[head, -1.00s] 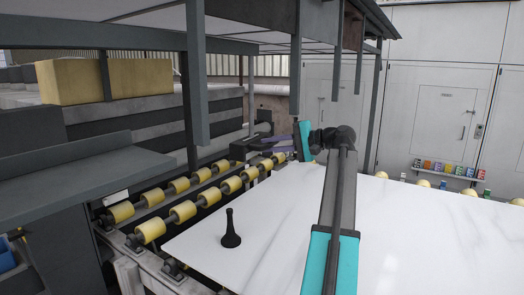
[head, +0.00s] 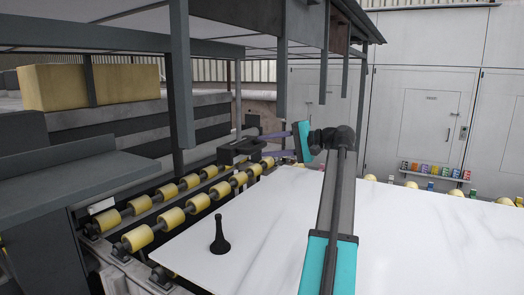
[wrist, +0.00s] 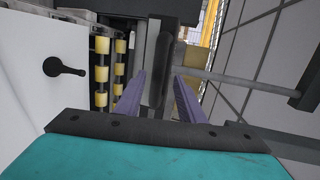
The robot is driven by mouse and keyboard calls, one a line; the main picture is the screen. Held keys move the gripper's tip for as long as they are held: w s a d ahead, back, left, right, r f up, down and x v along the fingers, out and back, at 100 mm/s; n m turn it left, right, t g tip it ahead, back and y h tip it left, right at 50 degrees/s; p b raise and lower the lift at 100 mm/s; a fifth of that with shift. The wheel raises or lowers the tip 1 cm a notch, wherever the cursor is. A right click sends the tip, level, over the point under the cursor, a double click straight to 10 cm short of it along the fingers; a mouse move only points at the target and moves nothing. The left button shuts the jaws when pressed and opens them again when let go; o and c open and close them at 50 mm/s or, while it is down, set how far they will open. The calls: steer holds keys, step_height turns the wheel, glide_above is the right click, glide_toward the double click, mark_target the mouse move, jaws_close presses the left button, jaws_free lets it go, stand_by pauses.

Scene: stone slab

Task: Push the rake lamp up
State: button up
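A dark box-like housing (head: 238,151), which looks like the rake lamp, sits beyond the slab's far left corner, above the rollers. My gripper (head: 264,143) points left toward it with two purple fingers. In the wrist view my gripper (wrist: 156,80) has its fingers apart, and a dark upright bar (wrist: 155,60) shows between them, seemingly part of the same fixture. I cannot tell whether the fingers touch it. A grey tube (wrist: 240,84) runs right from behind the fingers to a dark end piece.
The white slab (head: 400,245) lies below my arm, with a black bottle-shaped stand (head: 219,236) on it. Yellow rollers (head: 170,216) line its left side. Grey posts (head: 181,75) hang from the canopy nearby. Cabinets (head: 420,110) stand behind.

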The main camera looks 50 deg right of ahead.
steer(key=b+v, duration=0.3)
steer(key=v, duration=0.7)
steer(key=shift+s, duration=0.3)
steer(key=shift+d, duration=0.1)
